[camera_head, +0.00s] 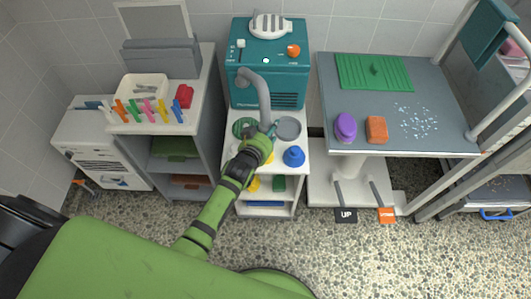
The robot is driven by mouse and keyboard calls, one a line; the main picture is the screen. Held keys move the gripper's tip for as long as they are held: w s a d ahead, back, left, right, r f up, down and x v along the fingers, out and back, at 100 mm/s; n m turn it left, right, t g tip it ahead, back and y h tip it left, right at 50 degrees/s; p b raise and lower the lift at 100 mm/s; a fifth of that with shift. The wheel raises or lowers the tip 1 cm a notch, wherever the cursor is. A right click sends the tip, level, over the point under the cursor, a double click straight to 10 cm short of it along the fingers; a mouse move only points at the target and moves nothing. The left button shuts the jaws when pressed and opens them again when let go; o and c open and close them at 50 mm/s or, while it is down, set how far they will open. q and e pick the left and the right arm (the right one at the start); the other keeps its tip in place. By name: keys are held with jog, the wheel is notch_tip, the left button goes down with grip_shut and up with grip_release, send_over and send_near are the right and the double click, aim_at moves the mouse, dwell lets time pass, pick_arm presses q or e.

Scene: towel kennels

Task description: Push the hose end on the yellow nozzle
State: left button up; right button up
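The grey hose (264,97) arches out of the teal dryer box (270,80) and comes down to the small white cart. My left gripper (267,130) is at its lower end, with its fingers around the hose, and appears shut on it. The hose end's opening is hidden by the gripper. A small yellow piece (270,157) shows beside my wrist on the cart top, mostly hidden by my arm; it may be the yellow nozzle. Another yellow thing (253,185) is lower, on the cart's shelf. My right gripper is not in view.
A blue nozzle-like piece (293,157) stands on the cart top (300,172), with a grey disc (288,128) and a green disc (241,126) behind. A grooming table (440,140) with a purple item (345,127) and orange block (376,129) is to the right.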

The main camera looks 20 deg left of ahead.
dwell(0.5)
pick_arm(q)
jog(key=shift+f+b, duration=0.85)
jog(key=shift+f, duration=0.35)
dwell(1.1)
